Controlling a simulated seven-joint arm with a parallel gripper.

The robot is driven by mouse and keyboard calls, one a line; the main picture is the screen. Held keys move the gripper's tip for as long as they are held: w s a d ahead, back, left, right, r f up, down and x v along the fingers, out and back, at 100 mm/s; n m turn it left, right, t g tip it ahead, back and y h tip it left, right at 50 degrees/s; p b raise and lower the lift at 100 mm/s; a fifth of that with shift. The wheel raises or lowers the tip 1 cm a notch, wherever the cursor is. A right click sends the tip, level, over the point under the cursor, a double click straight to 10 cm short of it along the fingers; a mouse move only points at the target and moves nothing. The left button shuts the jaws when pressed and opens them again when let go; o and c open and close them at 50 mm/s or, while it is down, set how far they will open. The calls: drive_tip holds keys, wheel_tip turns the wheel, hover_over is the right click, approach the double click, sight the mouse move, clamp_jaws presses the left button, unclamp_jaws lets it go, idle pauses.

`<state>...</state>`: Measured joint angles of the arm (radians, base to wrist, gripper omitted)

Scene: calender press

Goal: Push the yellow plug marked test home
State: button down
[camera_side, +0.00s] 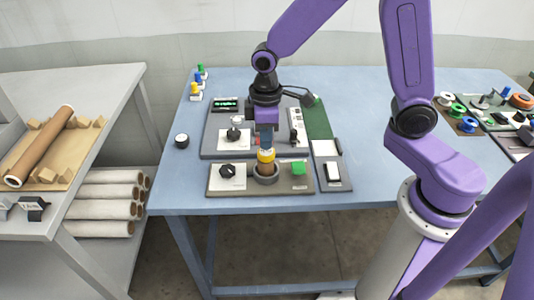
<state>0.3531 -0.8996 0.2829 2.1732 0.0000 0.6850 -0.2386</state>
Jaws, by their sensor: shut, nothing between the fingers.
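The yellow plug (266,156) stands upright in a round grey socket (265,178) on the front panel. A brownish lower part of it shows between its yellow top and the socket rim. Its marking is too small to read. My gripper (266,144) points straight down and is shut with nothing in it. Its fingertips are right above the plug's top; I cannot tell whether they touch it.
A black knob (228,170) and a green block (299,167) flank the socket on the front panel (208,189). The rear panel (208,141) carries another knob (234,134) and a small display (226,104). Bare blue tabletop (376,150) lies further right.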

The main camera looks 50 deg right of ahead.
drive_tip(key=shift+f, duration=0.95)
idle(0.3)
drive_tip(key=shift+r, duration=0.1)
drive_tip(key=shift+r, duration=3.45)
drive_tip(key=s+d+r+n, duration=0.1)
drive_tip(key=s+d, duration=0.1)
drive_tip(key=s, duration=0.8)
drive_tip(key=s+d+n, duration=0.2)
drive_tip(key=s+d, duration=0.1)
drive_tip(key=s, duration=0.8)
drive_tip(key=shift+s+d+r+n, duration=0.25)
drive_tip(key=shift+s+r+n, duration=0.05)
drive_tip(key=shift+r, duration=0.05)
